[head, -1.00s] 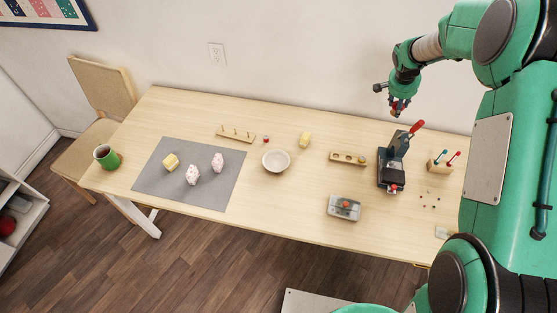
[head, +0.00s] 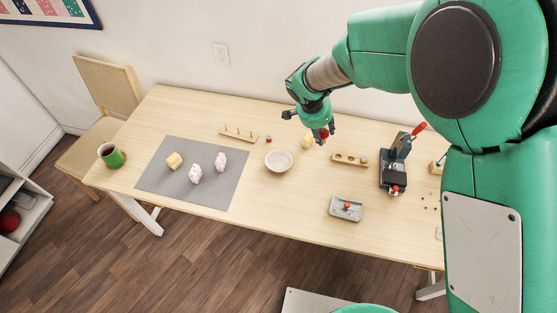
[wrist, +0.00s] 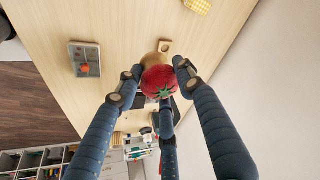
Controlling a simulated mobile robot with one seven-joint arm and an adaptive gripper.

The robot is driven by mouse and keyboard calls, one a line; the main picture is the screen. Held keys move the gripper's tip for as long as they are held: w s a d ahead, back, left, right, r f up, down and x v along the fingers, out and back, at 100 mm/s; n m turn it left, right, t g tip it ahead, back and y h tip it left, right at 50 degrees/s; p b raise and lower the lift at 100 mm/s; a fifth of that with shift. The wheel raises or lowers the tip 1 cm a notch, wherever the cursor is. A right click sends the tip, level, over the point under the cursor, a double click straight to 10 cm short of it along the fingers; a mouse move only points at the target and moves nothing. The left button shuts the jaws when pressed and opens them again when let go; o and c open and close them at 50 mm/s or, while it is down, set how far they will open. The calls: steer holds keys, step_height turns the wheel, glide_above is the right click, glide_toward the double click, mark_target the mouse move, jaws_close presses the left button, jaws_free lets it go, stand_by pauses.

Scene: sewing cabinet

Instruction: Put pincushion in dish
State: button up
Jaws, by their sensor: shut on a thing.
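The pincushion, a red tomato shape with a green top (wrist: 159,82), sits between the fingers of my gripper (wrist: 160,70) in the wrist view. The fingers are shut around it. In the head view, my gripper (head: 320,134) hangs above the back of the table, to the right of the dish and higher than it. Only a little red of the pincushion shows there between the fingers. The dish (head: 279,162), a round white bowl, stands on the table and looks empty. I do not make out the dish in the wrist view.
A wooden holder (head: 350,159) and a dark press with a red handle (head: 393,173) are to the right. A grey tray (head: 346,209) lies in front. A peg rack (head: 239,135) and grey mat (head: 165,187) are left.

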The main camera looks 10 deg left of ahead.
steer(key=s+a, duration=0.8)
steer(key=s, duration=0.6)
step_height(320, 180, down, 16)
steer(key=shift+w+d+r, duration=0.2)
steer(key=shift+w+r, duration=0.05)
steer(key=shift+w, duration=0.1)
glide_above(282, 162)
steer(key=s+a, duration=0.1)
steer(key=shift+s+a+f, duration=0.15)
steer(key=shift+s+f, duration=0.05)
steer(key=shift+f, duration=0.55)
steer(key=shift+f, duration=1.75)
steer(key=shift+f, duration=0.15)
